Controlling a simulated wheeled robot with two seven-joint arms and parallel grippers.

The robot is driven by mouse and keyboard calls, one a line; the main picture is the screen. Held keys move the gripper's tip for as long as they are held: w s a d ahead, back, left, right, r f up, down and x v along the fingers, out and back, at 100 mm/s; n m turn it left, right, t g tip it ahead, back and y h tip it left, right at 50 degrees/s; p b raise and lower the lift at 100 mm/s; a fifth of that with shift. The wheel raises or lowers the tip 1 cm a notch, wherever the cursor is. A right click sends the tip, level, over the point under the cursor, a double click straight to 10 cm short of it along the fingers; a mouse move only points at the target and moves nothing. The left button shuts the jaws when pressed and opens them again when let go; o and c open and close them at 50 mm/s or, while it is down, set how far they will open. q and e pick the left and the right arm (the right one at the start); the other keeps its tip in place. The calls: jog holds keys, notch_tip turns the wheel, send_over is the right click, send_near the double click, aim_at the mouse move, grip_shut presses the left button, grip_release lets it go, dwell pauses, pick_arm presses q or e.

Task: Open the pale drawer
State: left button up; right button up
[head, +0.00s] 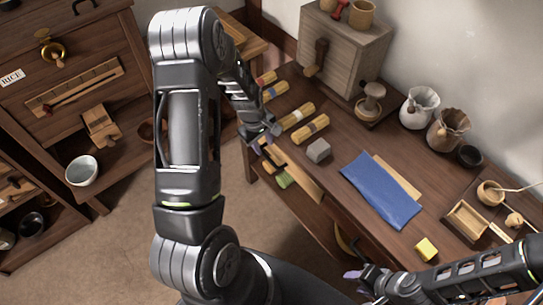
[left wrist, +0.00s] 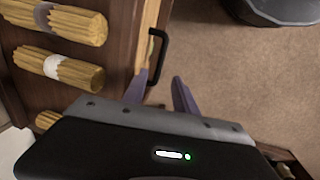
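The pale drawer (head: 302,184) is a light wood front set in the near edge of the dark workbench. In the left wrist view, part of its pale front (left wrist: 151,45) shows with a black bar handle (left wrist: 163,48). My left gripper (head: 264,138) is over the bench edge by this handle. In the left wrist view, its two purple fingers (left wrist: 162,88) are apart, with the handle's near end just ahead of and between their tips. I cannot tell whether they touch it. The drawer looks shut. My right gripper (head: 364,287) is low at the bench's front, its fingers apart and empty.
On the workbench (head: 335,185) lie bundles of yellow sticks (head: 310,127), a grey block (head: 318,150), a blue cloth (head: 380,188) and a yellow block (head: 426,248). A quern box (head: 350,60) and sacks (head: 448,130) stand behind. Floor (head: 120,235) is free in front.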

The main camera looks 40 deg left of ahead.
aim_at(268, 158)
pick_arm(q)
jog(key=shift+d+f, duration=0.1)
jog(key=f, duration=0.2)
jog(key=w+f, duration=0.1)
jog(key=f, duration=0.4)
jog(key=shift+w+d+f, duration=0.2)
jog(key=shift+w+f, duration=0.05)
grip_shut()
dwell(0.4)
dwell(1.1)
